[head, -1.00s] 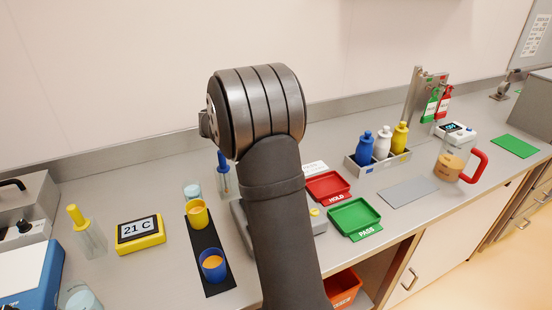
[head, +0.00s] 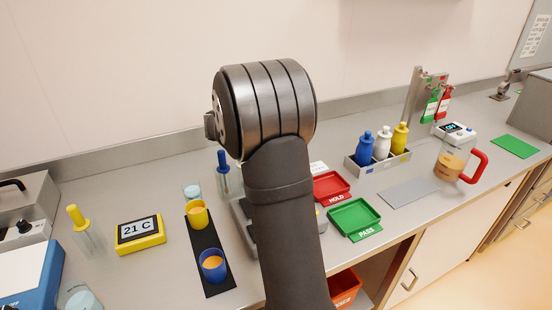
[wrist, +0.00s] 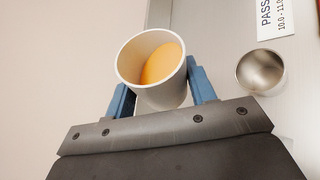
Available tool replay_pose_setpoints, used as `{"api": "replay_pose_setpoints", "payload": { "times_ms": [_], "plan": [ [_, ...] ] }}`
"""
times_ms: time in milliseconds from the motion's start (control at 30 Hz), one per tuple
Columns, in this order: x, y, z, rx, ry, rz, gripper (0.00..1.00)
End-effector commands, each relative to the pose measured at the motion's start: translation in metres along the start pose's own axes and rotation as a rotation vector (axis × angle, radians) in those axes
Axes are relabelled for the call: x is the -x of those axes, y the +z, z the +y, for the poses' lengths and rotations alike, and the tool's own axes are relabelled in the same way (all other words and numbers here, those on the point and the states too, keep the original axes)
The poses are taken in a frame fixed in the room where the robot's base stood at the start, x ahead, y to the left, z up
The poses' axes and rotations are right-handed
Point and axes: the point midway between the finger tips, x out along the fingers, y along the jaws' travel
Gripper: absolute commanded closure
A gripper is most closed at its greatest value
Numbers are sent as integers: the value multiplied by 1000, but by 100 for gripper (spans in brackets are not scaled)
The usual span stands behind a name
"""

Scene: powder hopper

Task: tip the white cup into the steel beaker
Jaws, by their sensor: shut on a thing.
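The white cup (wrist: 163,97) is in the wrist view, held between the blue fingers of my gripper (wrist: 162,92). Its open mouth faces the camera and orange powder (wrist: 160,64) lies inside. I cannot tell exactly how far the cup leans. The steel beaker (wrist: 261,72) is a round, shiny vessel to the right of the cup in the wrist view, apart from it. In the head view my arm hides the gripper, the cup and the beaker.
A yellow cup (head: 197,215) and a blue cup (head: 213,268) stand on a black mat (head: 219,288) left of my arm. A red HOLD tray (head: 331,199) and a green PASS tray (head: 354,232) lie to the right. A PASS card (wrist: 275,17) lies near the beaker.

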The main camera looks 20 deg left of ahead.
Motion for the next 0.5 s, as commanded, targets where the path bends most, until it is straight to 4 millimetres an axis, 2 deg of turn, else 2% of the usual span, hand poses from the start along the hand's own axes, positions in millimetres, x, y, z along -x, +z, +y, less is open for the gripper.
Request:
{"api": "replay_pose_setpoints", "payload": {
  "times_ms": [500],
  "plan": [
    [-1, -1, -4, -64, 27, 9, 74]
  ]
}}
